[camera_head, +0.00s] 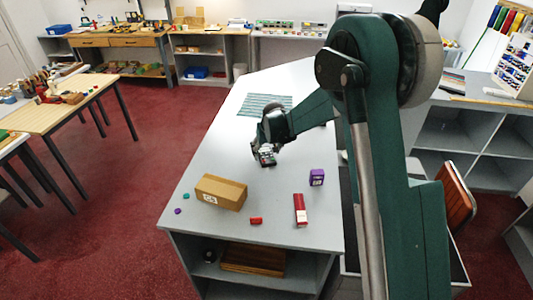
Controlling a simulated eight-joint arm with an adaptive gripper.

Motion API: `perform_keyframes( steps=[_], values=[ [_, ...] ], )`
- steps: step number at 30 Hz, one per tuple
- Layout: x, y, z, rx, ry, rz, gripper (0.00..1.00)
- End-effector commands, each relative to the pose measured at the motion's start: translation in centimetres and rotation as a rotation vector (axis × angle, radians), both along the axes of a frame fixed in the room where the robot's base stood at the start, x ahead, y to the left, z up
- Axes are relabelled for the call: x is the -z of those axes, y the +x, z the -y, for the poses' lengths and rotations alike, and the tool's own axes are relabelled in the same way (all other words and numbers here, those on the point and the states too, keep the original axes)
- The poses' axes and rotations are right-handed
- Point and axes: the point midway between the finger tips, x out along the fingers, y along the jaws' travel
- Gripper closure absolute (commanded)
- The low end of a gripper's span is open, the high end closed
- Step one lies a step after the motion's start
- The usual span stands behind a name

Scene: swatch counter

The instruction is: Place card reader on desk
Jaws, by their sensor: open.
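My gripper (263,150) is open and points down low over the light grey desk (215,155), near its middle. A small dark device with grey and reddish parts, which looks like the card reader (267,159), shows right at the fingertips. The fingers partly hide it. I cannot tell whether it touches the desk or the fingers.
A cardboard box (221,192) stands at the front left, with small green (186,196) and purple (178,211) pieces beside it. A red block (256,221), a long red box (300,210) and a purple box (317,177) stand nearby. A green striped mat (265,104) lies farther back.

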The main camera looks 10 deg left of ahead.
Motion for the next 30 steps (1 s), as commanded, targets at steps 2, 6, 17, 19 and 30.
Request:
perform_keyframes(
  steps=[2, 6, 17, 19, 30],
  values=[
    [-0.8, -0.3, 0.1, 0.0, 0.0, 0.0, 0.41],
    [-2.3, -0.9, 0.4, 0.0, 0.0, 0.0, 0.41],
    [-6.4, -2.5, 1.0, 0.0, 0.0, 0.0, 0.41],
    [-7.2, -2.8, 1.2, 0.0, 0.0, 0.0, 0.41],
    [-9.6, -3.7, 1.5, 0.0, 0.0, 0.0, 0.41]
  ],
)
